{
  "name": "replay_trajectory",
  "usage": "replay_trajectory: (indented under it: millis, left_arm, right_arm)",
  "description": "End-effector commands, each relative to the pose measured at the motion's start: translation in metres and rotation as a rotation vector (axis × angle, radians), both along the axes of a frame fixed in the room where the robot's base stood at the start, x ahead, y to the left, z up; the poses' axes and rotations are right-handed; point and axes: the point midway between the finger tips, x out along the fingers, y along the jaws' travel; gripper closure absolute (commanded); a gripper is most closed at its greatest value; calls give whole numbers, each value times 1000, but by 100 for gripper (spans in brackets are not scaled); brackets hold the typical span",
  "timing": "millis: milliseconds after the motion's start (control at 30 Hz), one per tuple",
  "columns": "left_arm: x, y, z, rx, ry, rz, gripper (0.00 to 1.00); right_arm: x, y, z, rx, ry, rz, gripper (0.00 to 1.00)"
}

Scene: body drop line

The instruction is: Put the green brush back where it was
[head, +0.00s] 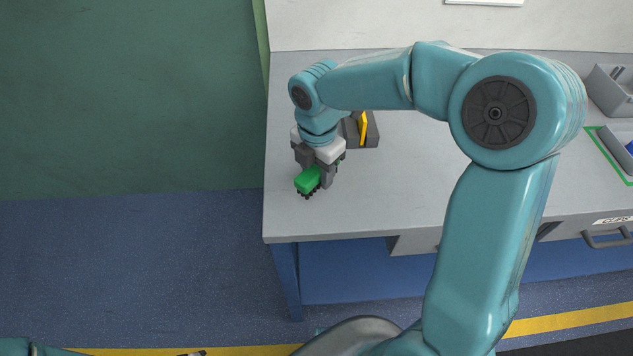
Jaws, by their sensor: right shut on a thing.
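The green brush (308,180) is at the left end of the grey workbench (390,210), with dark bristles at its lower edge. My right gripper (322,175) points down and is shut on the brush. I cannot tell whether the bristles touch the bench top. The gripper hides part of the brush. My left arm shows only as a sliver at the bottom left edge, and its gripper is not clearly visible.
A dark grey holder (371,134) with a yellow item (362,128) stands just behind my right gripper. Grey bins (610,92) and a green-outlined area (612,155) lie at the right. A drawer handle (607,240) is on the bench front. The bench's middle is partly covered by my arm.

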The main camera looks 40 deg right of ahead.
Motion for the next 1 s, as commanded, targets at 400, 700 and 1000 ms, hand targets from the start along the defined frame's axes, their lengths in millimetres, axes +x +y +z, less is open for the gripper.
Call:
replay_trajectory:
  millis: [400,700,1000]
  left_arm:
    - [0,0,-2,0,0,0,66]
    - [0,0,-6,0,0,0,66]
    - [0,0,-5,0,0,0,66]
  right_arm:
    - [1,2,-42,0,0,1,86]
    - [1,2,-46,0,0,1,54]
    - [1,2,-45,0,0,1,32]
